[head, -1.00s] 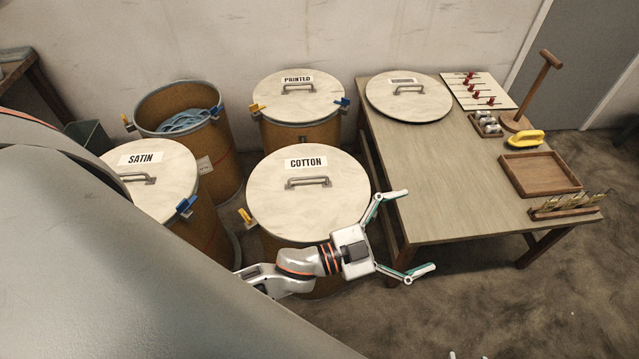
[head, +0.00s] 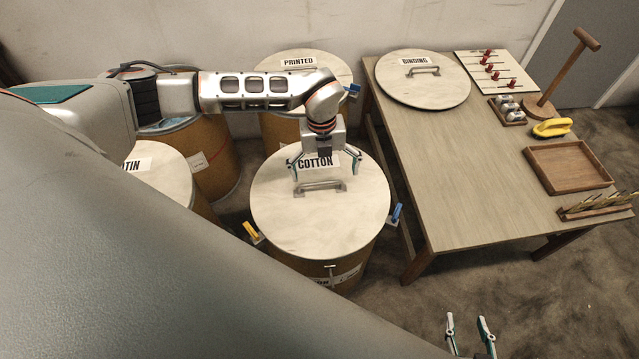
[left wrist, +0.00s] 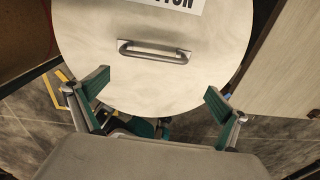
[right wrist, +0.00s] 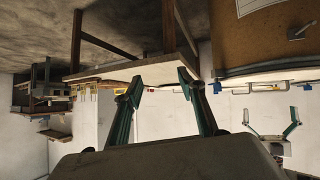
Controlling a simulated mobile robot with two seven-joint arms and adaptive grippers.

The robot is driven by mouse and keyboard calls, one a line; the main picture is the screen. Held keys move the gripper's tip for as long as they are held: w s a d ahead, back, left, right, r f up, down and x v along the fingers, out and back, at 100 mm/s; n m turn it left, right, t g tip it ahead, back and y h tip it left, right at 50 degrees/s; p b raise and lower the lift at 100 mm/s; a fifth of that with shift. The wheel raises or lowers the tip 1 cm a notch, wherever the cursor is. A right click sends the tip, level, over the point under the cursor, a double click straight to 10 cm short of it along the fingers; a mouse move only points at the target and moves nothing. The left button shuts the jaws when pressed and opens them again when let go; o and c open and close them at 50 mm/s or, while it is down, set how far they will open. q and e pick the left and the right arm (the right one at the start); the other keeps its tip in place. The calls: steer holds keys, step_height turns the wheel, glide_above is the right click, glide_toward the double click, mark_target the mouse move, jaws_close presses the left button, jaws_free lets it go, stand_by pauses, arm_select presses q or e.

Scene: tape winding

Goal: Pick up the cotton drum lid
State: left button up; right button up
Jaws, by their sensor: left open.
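The cotton drum lid (head: 335,222) is a round pale disc lying on its brown drum (head: 300,267), with a grey bar handle (head: 320,187) and a COTTON label. In the left wrist view the lid (left wrist: 150,80) and its handle (left wrist: 154,51) fill the upper middle. My left gripper (head: 325,172) is open over the lid's far part, near the handle and label, with nothing between its fingers (left wrist: 155,85). Its height above the lid is hard to tell. My right gripper (head: 470,322) is low at the bottom edge of the head view, open and empty, also in the right wrist view (right wrist: 155,78).
Blue (head: 397,213) and yellow (head: 250,231) clamps sit at the cotton drum's sides. The printed drum lid (head: 300,68) and satin drum lid (head: 155,175) are close by. The table (head: 430,170) at right carries the binding lid (head: 422,88), a tray (head: 566,168) and tools.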

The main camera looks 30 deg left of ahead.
mark_target(320, 183)
arm_select(q)
steer(key=shift+w+a+f+y+b, duration=0.15)
steer(key=shift+w+a+f+y, duration=0.15)
steer(key=shift+a+f, duration=0.35)
steer(key=shift+w+a+f+y+b, duration=0.2)
steer(key=shift+w+a+f, duration=0.1)
steer(key=shift+a+f, duration=0.25)
steer(key=f, duration=0.4)
steer(key=shift+s+d+b, duration=0.35)
steer(key=shift+s+b, duration=0.05)
steer(key=shift+f, duration=0.35)
steer(key=shift+w, duration=0.1)
steer(key=c, duration=1.8)
arm_select(e)
steer(key=shift+s+f, duration=0.25)
steer(key=shift+f, duration=0.55)
arm_select(q)
steer(key=shift+r, duration=0.2)
